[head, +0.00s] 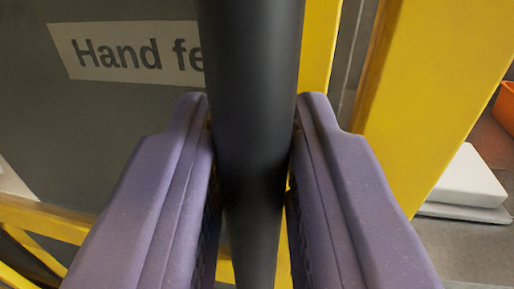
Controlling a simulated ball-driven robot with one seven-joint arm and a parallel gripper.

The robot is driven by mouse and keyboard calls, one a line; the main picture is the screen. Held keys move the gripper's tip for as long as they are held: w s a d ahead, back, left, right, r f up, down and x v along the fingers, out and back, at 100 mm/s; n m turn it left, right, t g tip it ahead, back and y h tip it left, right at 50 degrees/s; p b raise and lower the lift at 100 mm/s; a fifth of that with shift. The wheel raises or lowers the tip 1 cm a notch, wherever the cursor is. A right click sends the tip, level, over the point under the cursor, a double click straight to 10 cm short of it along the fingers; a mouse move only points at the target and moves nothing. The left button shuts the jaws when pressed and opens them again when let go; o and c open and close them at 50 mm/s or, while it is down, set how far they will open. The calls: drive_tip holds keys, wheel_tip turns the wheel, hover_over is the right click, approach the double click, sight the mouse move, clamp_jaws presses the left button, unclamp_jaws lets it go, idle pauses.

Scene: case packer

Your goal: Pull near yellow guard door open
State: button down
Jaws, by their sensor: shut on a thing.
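My gripper (251,135) has its two purple fingers on either side of a dark upright bar, the door handle (250,75), and is shut on it. The bar runs from the top edge of the head view down between the fingers. Behind it is the yellow guard door (320,45), with a yellow frame and a dark grey panel. A pale label (125,52) on the panel reads "Hand fe", and the handle hides the rest. The fingers and handle cover the middle of the door's lower part.
A broad yellow post (425,85) stands right of the door, with a narrow gap between them. Beyond it are a white block (468,180) on a grey surface and part of an orange object (506,105). Yellow bars (40,215) cross the lower left.

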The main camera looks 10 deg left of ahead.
drive_tip(key=c, duration=1.1)
unclamp_jaws()
drive_tip(key=shift+a, duration=0.25)
drive_tip(key=shift+d, duration=0.1)
drive_tip(key=shift+s, duration=0.2)
drive_tip(key=p+v, duration=0.1)
drive_tip(key=v, duration=0.5)
drive_tip(key=shift+s, duration=0.1)
drive_tip(key=shift+s+d, duration=0.2)
drive_tip(key=shift+s, duration=0.35)
